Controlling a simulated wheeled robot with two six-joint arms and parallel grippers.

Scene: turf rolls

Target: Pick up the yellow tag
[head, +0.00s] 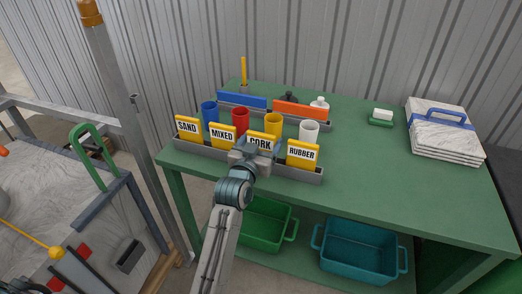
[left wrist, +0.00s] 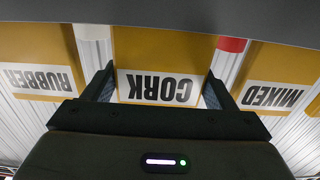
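Several yellow tags with white labels stand in a grey rack (head: 222,156) at the table's front left: SAND (head: 187,128), MIXED (head: 222,136), CORK (head: 264,136) and RUBBER (head: 302,153). My left gripper (head: 256,148) is at the CORK tag and hides its lower part in the head view. In the left wrist view the CORK tag (left wrist: 158,48) appears upside down between the two open fingers of the gripper (left wrist: 159,74), one on each side. I cannot tell whether the fingers touch it. RUBBER (left wrist: 38,60) and MIXED (left wrist: 275,75) flank it. My right gripper is not in view.
Blue (head: 209,112), red (head: 240,120), yellow (head: 273,124) and white (head: 309,131) cups stand close behind the tags. A stack of bags (head: 443,135) is at right. The table's (head: 385,170) right middle is clear.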

